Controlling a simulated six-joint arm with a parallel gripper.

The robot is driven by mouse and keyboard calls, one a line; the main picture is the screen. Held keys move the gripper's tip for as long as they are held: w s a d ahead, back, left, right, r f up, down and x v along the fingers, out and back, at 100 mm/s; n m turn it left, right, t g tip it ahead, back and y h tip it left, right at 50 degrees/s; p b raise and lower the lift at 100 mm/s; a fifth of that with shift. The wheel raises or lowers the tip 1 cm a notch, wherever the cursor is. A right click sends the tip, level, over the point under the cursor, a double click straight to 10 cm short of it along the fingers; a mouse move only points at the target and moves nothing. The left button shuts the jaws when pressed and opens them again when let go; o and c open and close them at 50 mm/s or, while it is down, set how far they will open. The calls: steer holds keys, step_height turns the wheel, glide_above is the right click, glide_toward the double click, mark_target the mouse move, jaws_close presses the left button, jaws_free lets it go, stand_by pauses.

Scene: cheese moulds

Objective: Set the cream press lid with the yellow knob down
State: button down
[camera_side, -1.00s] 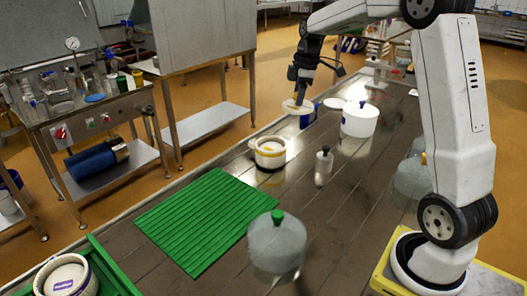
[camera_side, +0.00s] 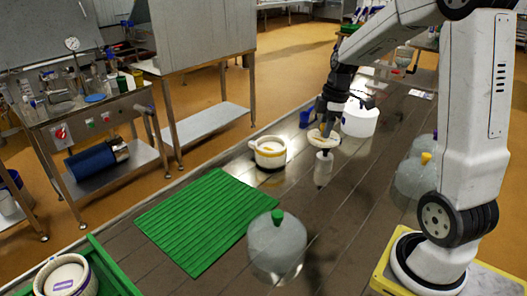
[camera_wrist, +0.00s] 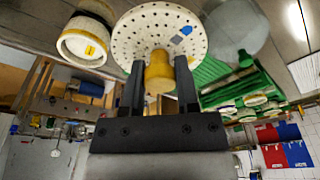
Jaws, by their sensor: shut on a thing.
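The cream press lid (camera_wrist: 137,30) is a round disc full of small holes, with a blue mark on it. My gripper (camera_wrist: 158,82) is shut on its yellow knob (camera_wrist: 159,70). In the side view my gripper (camera_side: 326,122) holds the lid (camera_side: 322,139) up over the table, in line with the small clear bottle; I cannot tell the gap. A cream mould with a yellow band (camera_side: 269,152) stands to the left of the lid; it shows at upper left in the wrist view (camera_wrist: 83,45) with a yellow label.
A green ribbed mat (camera_side: 200,222) lies at front left. A clear dome with a green knob (camera_side: 277,248) stands beside it. A clear bottle (camera_side: 323,172), a white tub (camera_side: 360,120) and a yellow-knobbed dome (camera_side: 414,182) stand nearby. A green crate (camera_side: 108,268) holds a white mould (camera_side: 68,278).

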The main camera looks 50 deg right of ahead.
steer(key=s+a+f, duration=0.3)
steer(key=s+f, duration=0.1)
steer(key=s, duration=0.3)
steer(key=s+a+f, duration=0.2)
steer(key=s+f, duration=0.1)
steer(key=s, duration=0.4)
steer(key=shift+s+a+f, duration=0.2)
steer(key=shift+a+f, duration=0.2)
glide_toward(319, 199)
steer(key=shift+s+a+f, duration=0.25)
steer(key=shift+s+a, duration=0.25)
steer(key=shift+a, duration=0.05)
steer(key=shift+w+d+f, duration=0.25)
steer(key=shift+w+f, duration=0.3)
steer(key=shift+f, duration=0.15)
steer(key=shift+w+d+f, duration=0.1)
steer(key=shift+w+f, duration=0.15)
steer(key=shift+f, duration=1.6)
